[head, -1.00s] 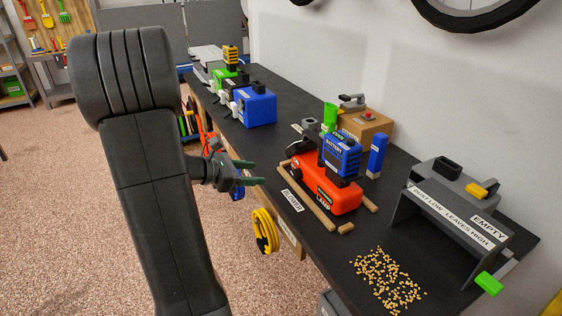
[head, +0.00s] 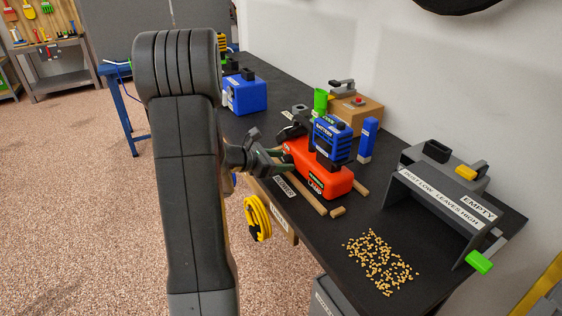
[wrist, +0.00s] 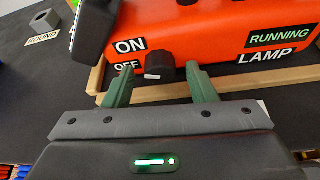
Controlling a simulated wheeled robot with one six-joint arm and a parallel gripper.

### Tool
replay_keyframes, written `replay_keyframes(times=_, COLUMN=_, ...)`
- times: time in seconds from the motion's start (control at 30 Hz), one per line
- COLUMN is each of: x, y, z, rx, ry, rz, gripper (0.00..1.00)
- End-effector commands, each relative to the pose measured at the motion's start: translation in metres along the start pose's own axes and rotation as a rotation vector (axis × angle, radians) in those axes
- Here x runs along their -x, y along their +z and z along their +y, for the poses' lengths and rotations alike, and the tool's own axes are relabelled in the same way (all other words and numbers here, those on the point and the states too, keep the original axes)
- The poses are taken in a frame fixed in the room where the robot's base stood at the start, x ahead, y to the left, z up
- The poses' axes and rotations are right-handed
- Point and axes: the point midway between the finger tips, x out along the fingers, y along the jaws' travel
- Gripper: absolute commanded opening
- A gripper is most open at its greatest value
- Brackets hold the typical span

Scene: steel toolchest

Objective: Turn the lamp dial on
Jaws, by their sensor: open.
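The orange-red machine (head: 318,178) stands on the black bench with a blue battery (head: 331,140) on top. In the wrist view its front (wrist: 225,30) carries ON, OFF, RUNNING and LAMP labels. A small black dial (wrist: 158,62) sits on this front, just right of the OFF label (wrist: 127,66). I cannot tell its exact setting. My gripper (wrist: 160,74) is open, with one green finger on each side of the dial. Contact with the dial is not clear. In the head view my gripper (head: 285,160) is at the machine's left side, and the dial is hidden.
Wooden strips (head: 304,193) lie around the machine's base. A grey chute (head: 440,205) stands at the right, with pellets (head: 379,262) scattered in front. A blue block (head: 367,139) and a tan box (head: 356,110) stand behind. A yellow cable coil (head: 257,218) hangs at the bench edge.

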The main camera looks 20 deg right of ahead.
Motion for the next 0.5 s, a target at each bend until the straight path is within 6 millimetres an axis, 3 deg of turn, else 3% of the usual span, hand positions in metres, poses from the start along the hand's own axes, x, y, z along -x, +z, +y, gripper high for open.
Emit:
replay_keyframes(times=0.33, x=-0.0031, y=0.0000, z=0.0000, rx=0.000, ry=0.000, rz=0.000, gripper=0.50)
replay_keyframes(times=0.5, x=-0.0029, y=0.0000, z=0.0000, rx=0.000, ry=0.000, rz=0.000, gripper=0.16)
